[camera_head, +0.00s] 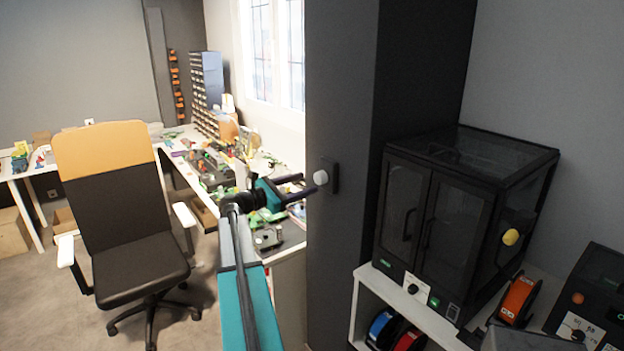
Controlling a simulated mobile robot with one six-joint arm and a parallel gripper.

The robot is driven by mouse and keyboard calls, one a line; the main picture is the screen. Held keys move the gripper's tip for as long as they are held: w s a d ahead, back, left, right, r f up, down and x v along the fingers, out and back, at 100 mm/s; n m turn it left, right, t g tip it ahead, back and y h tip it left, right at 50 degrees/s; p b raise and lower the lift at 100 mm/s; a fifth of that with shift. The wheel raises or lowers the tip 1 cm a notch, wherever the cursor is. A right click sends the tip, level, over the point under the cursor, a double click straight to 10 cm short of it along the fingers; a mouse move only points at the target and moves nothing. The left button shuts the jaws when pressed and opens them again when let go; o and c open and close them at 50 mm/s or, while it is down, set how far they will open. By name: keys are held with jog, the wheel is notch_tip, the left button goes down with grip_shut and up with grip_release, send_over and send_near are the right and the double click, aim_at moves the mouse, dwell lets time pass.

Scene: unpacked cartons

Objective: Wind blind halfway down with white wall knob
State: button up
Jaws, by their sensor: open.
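The white wall knob (321,177) sits on a dark plate on the face of the dark grey pillar. My gripper (304,186) is open, its two dark fingers pointing right toward the knob. The fingertips are very close to the knob; I cannot tell whether they touch it. Nothing shows between the fingers. The window (277,50) is at the upper middle, partly cut by the pillar. No lowered blind can be made out over its visible panes.
A cluttered white workbench (287,249) runs behind my arm. An office chair (122,210) stands at the left on open floor. Right of the pillar, a black enclosed machine (440,230) stands on a white shelf with spools below.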

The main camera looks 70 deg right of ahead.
aim_at(317, 180)
jog(key=shift+p+x, duration=0.55)
jog(key=shift+x, duration=1.6)
jog(key=shift+c, duration=0.3)
jog(key=c, duration=1)
jog(key=shift+f+m+b, duration=0.15)
jog(key=shift+m+b, duration=0.25)
jog(key=shift+b, duration=0.45)
